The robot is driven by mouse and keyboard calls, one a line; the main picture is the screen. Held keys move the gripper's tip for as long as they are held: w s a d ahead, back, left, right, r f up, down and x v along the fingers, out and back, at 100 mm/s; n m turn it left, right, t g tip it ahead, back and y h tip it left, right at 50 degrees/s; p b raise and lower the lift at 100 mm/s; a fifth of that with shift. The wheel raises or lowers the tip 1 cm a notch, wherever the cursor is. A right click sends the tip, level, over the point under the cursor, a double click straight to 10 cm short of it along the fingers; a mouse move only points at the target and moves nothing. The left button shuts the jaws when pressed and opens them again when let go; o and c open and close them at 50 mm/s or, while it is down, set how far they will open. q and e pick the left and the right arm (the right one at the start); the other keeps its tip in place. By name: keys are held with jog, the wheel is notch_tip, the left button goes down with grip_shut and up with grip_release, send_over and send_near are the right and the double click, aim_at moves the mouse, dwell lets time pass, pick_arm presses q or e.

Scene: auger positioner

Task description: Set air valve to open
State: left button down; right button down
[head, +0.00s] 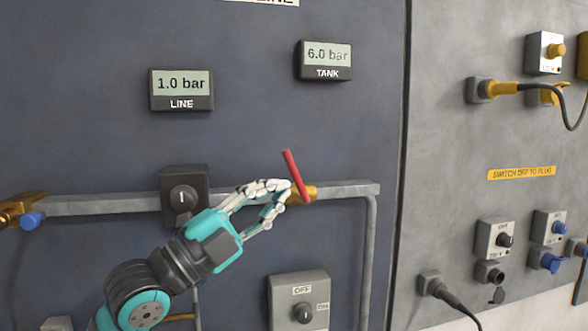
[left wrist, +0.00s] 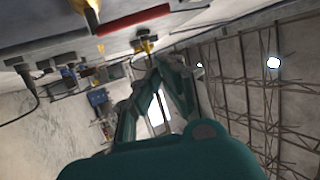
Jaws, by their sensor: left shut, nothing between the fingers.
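The air valve has a red lever (head: 296,174) and a brass body (head: 305,193) on the grey horizontal pipe. The lever stands steeply across the pipe, its top leaning left. The red lever also shows in the left wrist view (left wrist: 135,23). My left gripper (head: 282,190) is shut and empty, just left of the lever's lower end. Its fingers overlap part of the brass body. In the head view I cannot tell whether the fingertips touch the lever. In the left wrist view the fingers point up toward the panel. My right gripper is not in view.
A black switch box (head: 200,180) sits on the pipe behind my left wrist. The line display (head: 181,83) reads 1.0 bar, the tank display (head: 325,58) 6.0 bar. A grey switch box (head: 285,290) is below. Sockets and cables (head: 455,300) occupy the right panel.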

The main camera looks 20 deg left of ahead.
aim_at(294, 174)
pick_arm(q)
jog(key=p+x, duration=0.4)
jog(key=x, duration=0.5)
jog(key=a, duration=0.1)
jog(key=a+f, duration=0.1)
jog(key=a, duration=0.1)
jog(key=shift+a+f+p, duration=0.3)
jog(key=shift+a+f, duration=0.1)
jog(key=shift+d, duration=0.1)
jog(key=shift+w+d, duration=0.1)
jog(key=shift+w, duration=0.05)
jog(key=shift+f+b, duration=0.15)
jog(key=shift+b, duration=0.35)
